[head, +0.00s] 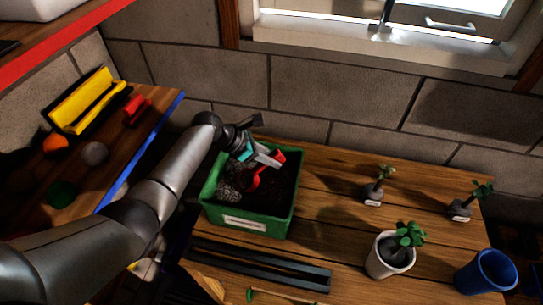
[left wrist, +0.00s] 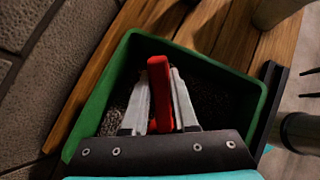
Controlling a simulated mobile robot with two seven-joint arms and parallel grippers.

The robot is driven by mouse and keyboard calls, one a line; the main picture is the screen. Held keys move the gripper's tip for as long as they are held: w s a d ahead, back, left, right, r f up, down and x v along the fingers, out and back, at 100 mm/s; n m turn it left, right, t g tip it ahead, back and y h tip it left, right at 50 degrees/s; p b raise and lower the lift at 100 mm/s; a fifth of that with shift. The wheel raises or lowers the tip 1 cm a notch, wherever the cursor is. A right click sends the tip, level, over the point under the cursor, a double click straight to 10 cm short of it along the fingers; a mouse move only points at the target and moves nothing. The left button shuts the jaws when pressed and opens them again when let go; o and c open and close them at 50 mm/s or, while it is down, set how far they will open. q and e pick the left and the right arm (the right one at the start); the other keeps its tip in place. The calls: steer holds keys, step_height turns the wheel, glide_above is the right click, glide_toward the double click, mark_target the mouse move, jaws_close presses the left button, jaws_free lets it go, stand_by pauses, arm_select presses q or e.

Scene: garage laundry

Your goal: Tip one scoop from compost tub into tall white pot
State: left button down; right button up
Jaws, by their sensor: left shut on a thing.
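The green compost tub (head: 248,222) stands on the wooden bench with dark compost inside; its green rim also shows in the left wrist view (left wrist: 215,63). My left gripper (head: 268,157) is over the tub, its fingers closed on the handle of a red scoop (head: 253,182). In the left wrist view the red handle (left wrist: 159,90) sits between the two pale fingers. The scoop's bowl is mostly hidden, so I cannot tell whether it holds compost. A white pot (head: 383,264) with a green plant stands to the right of the tub. My right gripper is not in view.
A blue pot (head: 487,272) stands at the right front. Two small potted seedlings (head: 373,194) (head: 461,209) stand behind. A black tray (head: 262,266) lies in front of the tub. A shelf with a yellow holder (head: 88,100) is at the left. The bench between tub and seedlings is clear.

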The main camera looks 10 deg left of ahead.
arm_select(q)
step_height(320, 180, up, 7)
steer(key=p, duration=0.7)
steer(key=shift+w+d+r, duration=0.1)
steer(key=shift+r, duration=0.05)
step_height(320, 180, up, 2)
steer(key=shift+r+p, duration=0.25)
steer(key=shift+p, duration=0.65)
steer(key=shift+r, duration=1.2)
